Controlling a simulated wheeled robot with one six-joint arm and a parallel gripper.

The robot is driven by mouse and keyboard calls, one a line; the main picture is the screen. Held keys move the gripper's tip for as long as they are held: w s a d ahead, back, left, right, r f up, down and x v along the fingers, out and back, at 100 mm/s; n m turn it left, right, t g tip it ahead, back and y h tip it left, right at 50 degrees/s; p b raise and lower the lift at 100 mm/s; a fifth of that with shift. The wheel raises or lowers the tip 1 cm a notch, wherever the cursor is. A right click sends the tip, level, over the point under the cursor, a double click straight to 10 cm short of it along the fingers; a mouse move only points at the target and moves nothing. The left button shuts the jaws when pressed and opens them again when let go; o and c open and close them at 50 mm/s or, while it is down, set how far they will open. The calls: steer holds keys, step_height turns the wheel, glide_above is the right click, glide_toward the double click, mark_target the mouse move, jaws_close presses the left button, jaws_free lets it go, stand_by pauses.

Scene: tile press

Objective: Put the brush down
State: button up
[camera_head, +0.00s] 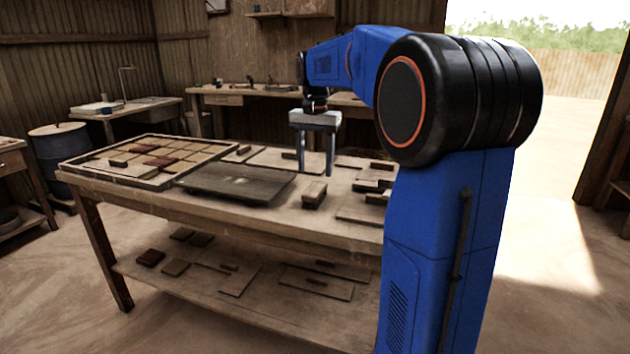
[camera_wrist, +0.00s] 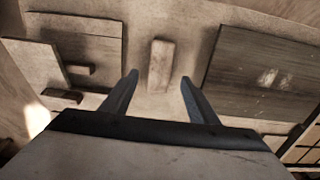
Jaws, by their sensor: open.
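A small wooden block, which looks like the brush (camera_head: 314,194), lies on the worktable near its front edge, right of a dark flat board. It also shows in the wrist view as a pale oblong block (camera_wrist: 160,66), just beyond my fingertips and lined up with the gap between them. My gripper (camera_head: 316,174) points down over the table with its two fingers spread. The gap between the fingers (camera_wrist: 160,84) is empty in the wrist view. The block appears apart from the fingers. Its bristles cannot be made out.
The worktable (camera_head: 215,213) holds a dark board (camera_head: 237,186) and, at left, a shallow framed tray (camera_head: 180,180) of tiles. Boards with small dark blocks (camera_head: 367,187) lie right of the gripper. A lower shelf (camera_head: 215,298) carries several tiles and boards.

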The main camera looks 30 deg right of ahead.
mark_target(315, 187)
steer(key=s+a+f+n+t, duration=0.1)
steer(key=s+a+n, duration=0.1)
steer(key=s+a, duration=0.4)
steer(key=s+a+f+n+t, duration=0.1)
steer(key=s+a+n, duration=0.25)
steer(key=s, duration=0.45)
steer(key=s+a+f+n+t, duration=0.1)
steer(key=s+a+f+n, duration=0.1)
steer(key=s+f, duration=0.5)
steer(key=s+a+f+n+t, duration=0.1)
steer(key=s+a+f+n, duration=0.2)
steer(key=s+f, duration=0.4)
steer(key=shift+s+a+t, duration=0.4)
steer(key=shift+s+a, duration=0.25)
steer(key=shift+s, duration=0.45)
steer(key=shift+o, duration=0.5)
